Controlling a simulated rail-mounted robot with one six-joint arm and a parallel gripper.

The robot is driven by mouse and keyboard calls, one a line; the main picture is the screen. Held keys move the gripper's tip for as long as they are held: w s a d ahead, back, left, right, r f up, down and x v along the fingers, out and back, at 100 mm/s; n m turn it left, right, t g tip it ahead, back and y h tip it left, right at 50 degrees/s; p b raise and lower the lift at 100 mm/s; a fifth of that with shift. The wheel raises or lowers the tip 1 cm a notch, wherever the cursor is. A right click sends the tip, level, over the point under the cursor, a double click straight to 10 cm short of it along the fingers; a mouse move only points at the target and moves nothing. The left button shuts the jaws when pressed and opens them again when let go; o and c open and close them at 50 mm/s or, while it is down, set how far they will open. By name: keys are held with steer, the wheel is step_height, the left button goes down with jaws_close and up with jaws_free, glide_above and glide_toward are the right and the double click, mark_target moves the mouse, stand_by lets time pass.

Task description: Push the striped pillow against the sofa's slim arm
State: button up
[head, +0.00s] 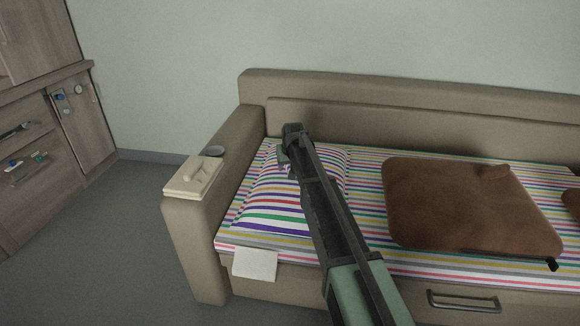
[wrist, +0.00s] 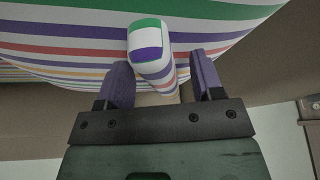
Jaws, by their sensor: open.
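The striped pillow (head: 270,205) lies at the left end of the sofa's striped seat, close beside the left sofa arm (head: 226,145). Pillow and seat share stripes, so I cannot tell whether pillow and arm touch. My gripper (head: 288,157) is over the pillow's far part, and my arm hides the pillow's right side. In the wrist view my gripper (wrist: 163,75) is open. A striped, rounded tab (wrist: 152,48) sticks out between its purple fingers, with a gap at the right finger. The striped cloth (wrist: 75,38) of the pillow is beyond it.
A brown cushion (head: 465,205) lies on the seat to the right. A white paper (head: 255,264) hangs at the front edge. A wooden cabinet (head: 45,140) stands far left.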

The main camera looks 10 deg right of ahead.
steer(key=shift+r, duration=0.1)
steer(key=shift+c, duration=0.2)
jaws_close()
